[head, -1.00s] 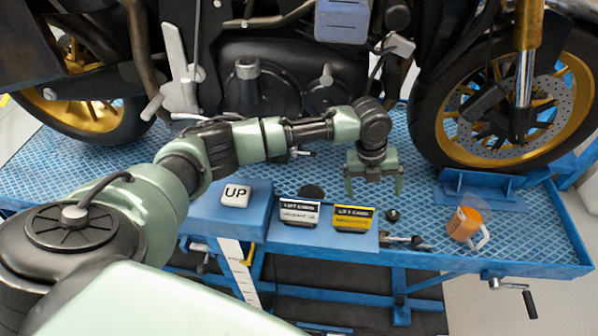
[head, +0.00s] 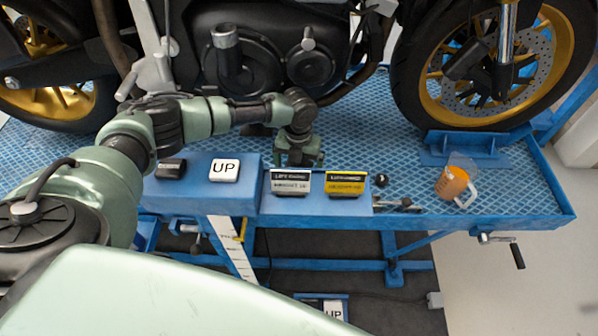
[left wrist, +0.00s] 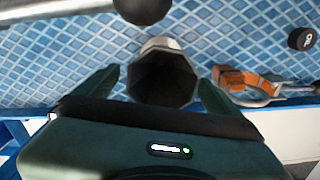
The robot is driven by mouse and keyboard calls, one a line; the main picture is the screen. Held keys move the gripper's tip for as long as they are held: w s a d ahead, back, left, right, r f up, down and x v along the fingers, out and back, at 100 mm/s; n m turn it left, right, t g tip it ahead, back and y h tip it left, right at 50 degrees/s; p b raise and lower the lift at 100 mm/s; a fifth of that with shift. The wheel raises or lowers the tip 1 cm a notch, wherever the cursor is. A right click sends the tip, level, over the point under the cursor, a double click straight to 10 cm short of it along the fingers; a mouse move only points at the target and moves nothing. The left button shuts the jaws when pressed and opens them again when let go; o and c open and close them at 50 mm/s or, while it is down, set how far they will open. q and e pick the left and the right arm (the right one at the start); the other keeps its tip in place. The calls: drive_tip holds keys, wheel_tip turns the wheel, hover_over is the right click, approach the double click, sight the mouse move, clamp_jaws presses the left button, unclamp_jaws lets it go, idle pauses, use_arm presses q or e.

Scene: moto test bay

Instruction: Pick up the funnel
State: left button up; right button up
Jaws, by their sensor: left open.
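The funnel (left wrist: 162,78) appears in the left wrist view as a dark, many-sided open mouth with a pale grey part behind it. It sits between the two green fingers of my left gripper (left wrist: 159,76). The fingers are spread on either side with small gaps visible. In the head view my left gripper (head: 301,160) is low over the blue platform, just behind the two small signs. The funnel cannot be made out there, hidden by the gripper and signs. My right gripper is not in view.
Silver-black (head: 288,182) and yellow-black (head: 346,184) signs stand in front of the gripper. To the right are a small black knob (head: 381,180) and a clear jug with orange content (head: 455,181). The motorcycle's front wheel (head: 490,70) stands behind. Patterned platform (head: 415,160) is clear between.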

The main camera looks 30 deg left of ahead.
use_arm(q)
drive_tip(key=shift+d+f, duration=0.1)
drive_tip(key=shift+f, duration=0.05)
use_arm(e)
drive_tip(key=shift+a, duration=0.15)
use_arm(q)
drive_tip(key=c, duration=1.4)
drive_tip(key=shift+c, duration=0.2)
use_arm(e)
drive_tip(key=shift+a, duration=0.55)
